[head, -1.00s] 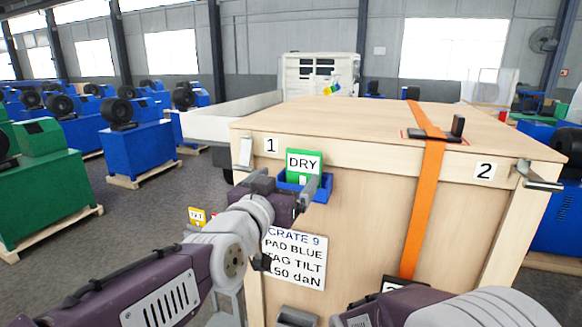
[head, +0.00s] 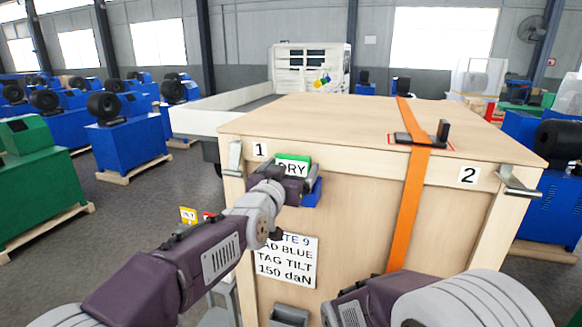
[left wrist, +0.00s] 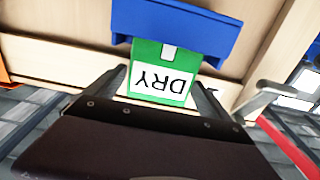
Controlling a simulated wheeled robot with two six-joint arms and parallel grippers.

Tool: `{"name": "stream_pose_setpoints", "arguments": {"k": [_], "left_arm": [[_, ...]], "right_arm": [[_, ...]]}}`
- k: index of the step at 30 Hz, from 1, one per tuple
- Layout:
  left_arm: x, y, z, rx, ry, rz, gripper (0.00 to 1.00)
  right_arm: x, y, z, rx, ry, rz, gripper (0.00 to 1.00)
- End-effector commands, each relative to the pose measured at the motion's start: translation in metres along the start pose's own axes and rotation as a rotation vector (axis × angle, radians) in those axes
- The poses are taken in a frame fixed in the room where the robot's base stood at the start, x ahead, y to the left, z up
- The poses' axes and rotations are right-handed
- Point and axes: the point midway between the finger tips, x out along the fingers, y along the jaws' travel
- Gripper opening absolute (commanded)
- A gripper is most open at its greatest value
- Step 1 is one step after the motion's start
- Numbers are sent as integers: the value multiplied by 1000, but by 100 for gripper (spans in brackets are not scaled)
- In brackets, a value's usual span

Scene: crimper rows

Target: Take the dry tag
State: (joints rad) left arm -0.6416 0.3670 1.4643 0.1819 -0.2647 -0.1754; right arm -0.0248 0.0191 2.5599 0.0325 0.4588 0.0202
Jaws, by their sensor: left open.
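The dry tag (head: 293,160) is green with a white label reading DRY. It sits upright in a blue holder (head: 312,192) on the crate's front face, near label 1. My left gripper (head: 287,176) is in front of the tag and hides its lower part in the head view. In the left wrist view the tag (left wrist: 160,78) appears upside down between the two spread fingers of my left gripper (left wrist: 160,92), with the blue holder (left wrist: 175,28) beyond. I cannot tell whether a finger touches it. My right arm shows at the lower right, its gripper out of view.
The wooden crate (head: 350,235) carries an orange strap (head: 408,210) with a dark buckle on top. Metal corner clips (head: 518,186) stick out at its edges. A white sign (head: 287,262) is on its front, partly covered by my left arm. Blue machines stand around.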

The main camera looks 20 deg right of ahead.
Motion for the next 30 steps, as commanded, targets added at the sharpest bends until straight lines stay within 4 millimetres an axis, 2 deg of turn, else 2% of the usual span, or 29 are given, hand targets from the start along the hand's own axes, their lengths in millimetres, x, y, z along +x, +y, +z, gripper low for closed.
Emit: {"name": "stream_pose_setpoints", "arguments": {"k": [2, 3, 10, 16, 30], "left_arm": [[0, 0, 0, 0, 0, 0, 93], [0, 0, 0, 0, 0, 0, 87], [0, 0, 0, 0, 0, 0, 24], [0, 0, -8, 0, 0, 0, 24], [0, 0, -56, 0, 0, 0, 24]], "right_arm": [[0, 0, 0, 0, 0, 0, 36], [0, 0, 0, 0, 0, 0, 36], [0, 0, 0, 0, 0, 0, 36], [-7, 0, -1, 0, 0, 0, 36], [-48, -1, -5, 0, 0, 0, 36]]}}
